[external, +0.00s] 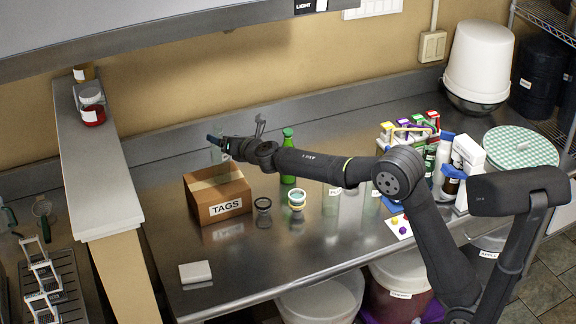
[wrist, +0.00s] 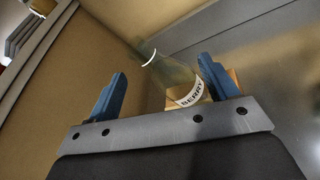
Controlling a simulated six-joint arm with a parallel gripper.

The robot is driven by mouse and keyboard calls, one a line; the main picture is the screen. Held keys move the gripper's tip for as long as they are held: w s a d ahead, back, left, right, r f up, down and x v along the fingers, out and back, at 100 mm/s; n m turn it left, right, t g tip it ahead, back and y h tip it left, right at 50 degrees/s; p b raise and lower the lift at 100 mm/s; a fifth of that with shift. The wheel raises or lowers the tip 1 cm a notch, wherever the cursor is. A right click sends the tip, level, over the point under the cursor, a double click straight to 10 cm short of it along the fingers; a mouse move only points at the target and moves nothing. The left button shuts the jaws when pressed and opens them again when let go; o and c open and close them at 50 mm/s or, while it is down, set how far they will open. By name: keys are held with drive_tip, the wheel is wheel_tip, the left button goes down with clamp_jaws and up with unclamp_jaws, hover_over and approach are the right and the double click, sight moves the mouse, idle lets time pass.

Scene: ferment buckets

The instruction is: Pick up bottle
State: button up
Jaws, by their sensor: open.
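A clear glass bottle with a white label reading "BERRY" (wrist: 188,92) shows in the wrist view, tilted in the picture, with a white ring on its neck. It appears between the two blue fingers of my gripper (wrist: 162,68), nearer the right one. The fingers are spread apart, and I cannot tell whether either touches the glass. In the external view my gripper (external: 213,141) is above and behind the cardboard box. A faint clear bottle shape (external: 216,154) shows there, partly hidden by the gripper. A green bottle (external: 288,157) stands to the right, behind my forearm.
A cardboard box marked "TAGS" (external: 218,197) sits in front of my gripper. Small jars (external: 297,199) and a white square block (external: 195,272) are on the metal counter (external: 245,270). Several bottles crowd the right side. The counter's front middle is clear.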

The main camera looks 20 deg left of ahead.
drive_tip(key=s+d+r+m+g+y, duration=0.2)
drive_tip(key=s+d+r+m, duration=0.1)
drive_tip(key=s+d+m, duration=0.25)
drive_tip(key=s+d+r+m+g+y, duration=0.2)
drive_tip(key=s+d+r+m+g, duration=0.1)
drive_tip(key=s+d+m, duration=0.3)
drive_tip(key=w+d+r+m+t+h, duration=0.1)
drive_tip(key=w+d+m+t, duration=0.4)
drive_tip(key=d+m, duration=0.45)
drive_tip(key=w+d+r+m+t+h, duration=0.2)
drive_tip(key=d+m+t, duration=0.4)
drive_tip(key=d+m, duration=0.4)
drive_tip(key=w+d+f+m+t+h, duration=0.2)
drive_tip(key=d+f+m+h, duration=0.15)
drive_tip(key=d, duration=0.45)
drive_tip(key=w+d+f+m+t+h, duration=0.2)
drive_tip(key=d+m+h, duration=0.3)
drive_tip(key=d, duration=0.4)
wheel_tip(320, 180, down, 20)
drive_tip(key=x, duration=1.7)
drive_tip(key=shift+r+h, duration=0.15)
drive_tip(key=shift+h, duration=0.2)
drive_tip(key=shift+m, duration=0.35)
drive_tip(key=c, duration=1.2)
drive_tip(key=shift+r, duration=0.2)
